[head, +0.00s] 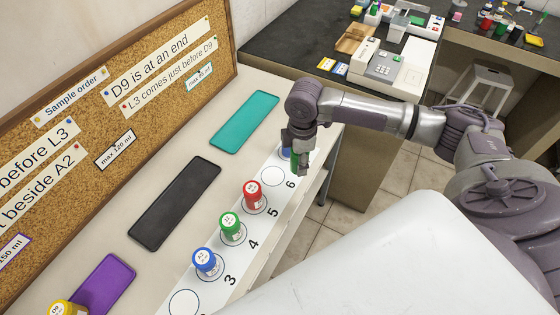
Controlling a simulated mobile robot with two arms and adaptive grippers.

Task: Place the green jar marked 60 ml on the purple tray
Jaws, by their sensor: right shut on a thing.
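My right gripper (299,153) is over the far end of the white numbered strip, beyond the empty circle by 6. It is shut on a green thing, apparently a green jar (300,167), mostly hidden by the fingers; no marking on it is readable. Another green jar (230,225) with a white label stands in the circle by 4; its label is too small to read. The purple tray (106,283) lies at the lower left, and its visible surface is bare. My left gripper is not in view.
A blue jar (205,262) and a red jar (252,194) stand by 3 and 5. Something blue (285,152) shows beside my gripper. A yellow-capped jar (66,309) is near the purple tray. Black (175,203) and teal (245,122) trays look empty. A cork board (150,110) stands behind.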

